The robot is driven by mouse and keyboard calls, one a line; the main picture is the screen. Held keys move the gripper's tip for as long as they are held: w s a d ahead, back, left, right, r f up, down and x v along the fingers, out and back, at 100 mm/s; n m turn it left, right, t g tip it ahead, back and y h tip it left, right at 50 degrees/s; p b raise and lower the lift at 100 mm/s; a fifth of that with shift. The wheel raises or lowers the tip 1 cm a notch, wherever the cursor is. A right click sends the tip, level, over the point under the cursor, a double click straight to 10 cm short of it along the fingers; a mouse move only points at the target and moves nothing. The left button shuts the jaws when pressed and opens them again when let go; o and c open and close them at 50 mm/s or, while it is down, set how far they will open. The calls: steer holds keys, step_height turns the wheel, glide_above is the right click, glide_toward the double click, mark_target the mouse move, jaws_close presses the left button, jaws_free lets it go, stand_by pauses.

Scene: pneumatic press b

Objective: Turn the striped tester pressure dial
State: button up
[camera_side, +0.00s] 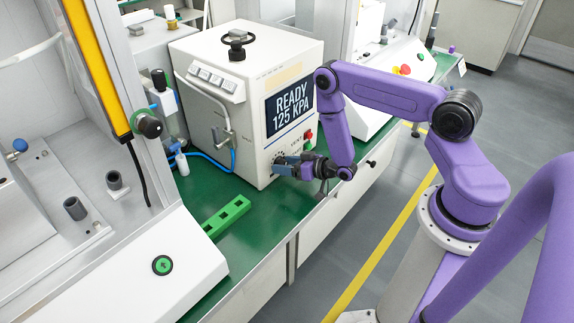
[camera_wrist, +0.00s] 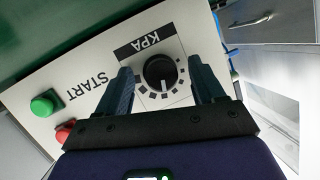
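The tester (camera_side: 215,45) is a white box on the green bench, with a pale beige stripe on its side and a screen (camera_side: 289,106) reading "READY 125 KPA". Its pressure dial (camera_wrist: 160,73) is a round black knob with a white pointer line and a ring of dark ticks, labelled KPA. My gripper (camera_wrist: 158,66) is open, with one dark blue finger on each side of the dial. Gaps show between the fingers and the knob, and I cannot tell how deep the tips reach. In the side view my gripper (camera_side: 282,165) is at the panel's lower part and mostly hides the dial.
A green START button (camera_wrist: 46,102) and a red button (camera_wrist: 65,130) sit on the panel left of the fingers in the wrist view. A green block with holes (camera_side: 226,216) lies on the bench. Blue tubing (camera_side: 210,160) runs along the tester's left side.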

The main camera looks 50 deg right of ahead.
steer(key=v, duration=1.2)
stand_by(0.3)
steer(key=w+a+r+n+g+y, duration=0.1)
steer(key=w+a+r+n+g, duration=0.15)
steer(key=a, duration=0.45)
steer(key=w+a+r+n+g+y, duration=0.1)
steer(key=a+r+n+g, duration=0.3)
steer(key=a, duration=0.3)
steer(key=s+a+r+n+g, duration=0.2)
steer(key=s+a+r, duration=0.1)
steer(key=r, duration=0.1)
steer(key=s+d+r+n+g+h, duration=0.2)
steer(key=s+r, duration=0.5)
steer(key=s, duration=0.3)
steer(key=s+d+r+n+g+h, duration=0.1)
steer(key=s+r+n+g+h, duration=0.1)
steer(key=s+r, duration=0.6)
steer(key=s+g, duration=0.1)
steer(key=s, duration=0.2)
steer(key=shift+s+d+n+h, duration=0.2)
steer(key=shift+d+n+h, duration=0.15)
steer(key=shift+d+h, duration=0.05)
